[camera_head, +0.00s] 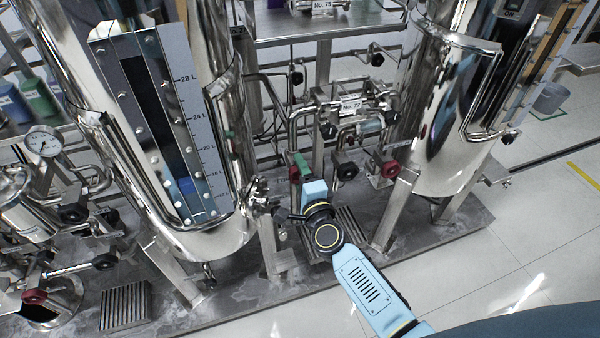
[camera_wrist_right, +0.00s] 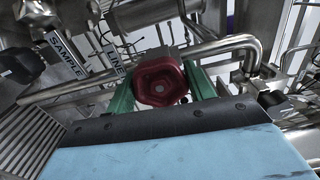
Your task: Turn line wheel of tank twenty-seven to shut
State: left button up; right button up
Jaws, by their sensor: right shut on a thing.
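The line wheel is a small red hand wheel (camera_wrist_right: 160,84) in the right wrist view, beside a "LINE" label (camera_wrist_right: 115,62). It also shows in the head view as a red knob (camera_head: 294,175), partly hidden by my gripper. My right gripper (camera_head: 301,164) has green fingers. In the right wrist view the fingers (camera_wrist_right: 161,78) stand on both sides of the wheel and are shut on it. A steel tank (camera_head: 215,185) with a level scale stands left of the gripper. I cannot read a tank number on it. My left gripper is not in view.
A "SAMPLE" label (camera_wrist_right: 63,54) hangs left of the wheel. Another red wheel (camera_head: 390,169) and a black knob (camera_head: 347,171) sit close on the right, among pipes. A second tank (camera_head: 440,120) stands further right. Clear floor (camera_head: 530,240) lies at the right.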

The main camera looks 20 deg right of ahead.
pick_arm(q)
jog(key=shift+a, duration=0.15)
pick_arm(e)
jog(key=o, duration=1)
jog(key=shift+c, duration=0.2)
jog(key=shift+s, duration=0.25)
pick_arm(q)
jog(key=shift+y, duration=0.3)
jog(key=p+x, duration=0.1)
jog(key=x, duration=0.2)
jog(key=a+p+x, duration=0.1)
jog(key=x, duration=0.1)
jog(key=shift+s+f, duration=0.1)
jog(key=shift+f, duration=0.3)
pick_arm(e)
jog(key=s, duration=1.3)
jog(key=shift+d, duration=0.25)
